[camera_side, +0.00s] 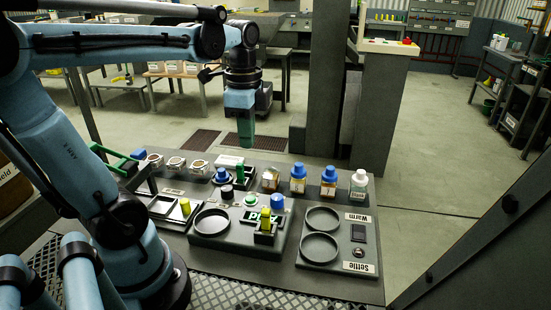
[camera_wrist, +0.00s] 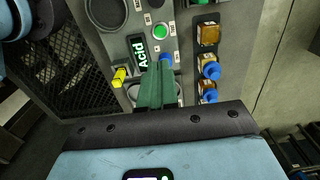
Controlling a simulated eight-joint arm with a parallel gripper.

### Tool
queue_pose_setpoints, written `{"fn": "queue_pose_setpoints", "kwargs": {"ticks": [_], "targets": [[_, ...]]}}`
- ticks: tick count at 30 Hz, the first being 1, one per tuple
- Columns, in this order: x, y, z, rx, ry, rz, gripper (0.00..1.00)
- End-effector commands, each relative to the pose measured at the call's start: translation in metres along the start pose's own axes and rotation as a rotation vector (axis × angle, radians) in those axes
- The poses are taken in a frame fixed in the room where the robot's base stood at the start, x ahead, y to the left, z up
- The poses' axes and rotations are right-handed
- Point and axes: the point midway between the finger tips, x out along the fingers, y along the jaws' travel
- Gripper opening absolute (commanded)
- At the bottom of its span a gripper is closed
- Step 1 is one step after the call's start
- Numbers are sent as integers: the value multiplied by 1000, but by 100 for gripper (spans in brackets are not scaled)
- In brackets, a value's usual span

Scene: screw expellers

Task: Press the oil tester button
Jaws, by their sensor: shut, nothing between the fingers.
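A round green button (camera_side: 251,199) sits on the raised dark block (camera_side: 238,241) in the middle of the bench, behind a yellow-knobbed part (camera_side: 266,220). In the wrist view the green button (camera_wrist: 160,31) lies beyond my fingertips, near a dark display reading "Acid" (camera_wrist: 139,50). My gripper (camera_side: 246,146) has green fingers, shut and empty, pointing down above the back of the bench, clear of the button. In the wrist view my gripper (camera_wrist: 158,66) hides part of the block below the button.
A blue-capped part (camera_side: 277,202) stands close right of the button. Several capped bottles (camera_side: 298,179) line the back right. An empty round well (camera_side: 212,222) lies left of the button.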

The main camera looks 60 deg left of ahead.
Motion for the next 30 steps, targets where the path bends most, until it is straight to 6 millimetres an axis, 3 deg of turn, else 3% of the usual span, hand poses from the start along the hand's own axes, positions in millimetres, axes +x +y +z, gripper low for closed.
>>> {"fn": "queue_pose_setpoints", "kwargs": {"ticks": [13, 30], "targets": [[8, 0, 0, 0, 1, -1, 0], [82, 0, 0, -1, 1, -2, 0]]}}
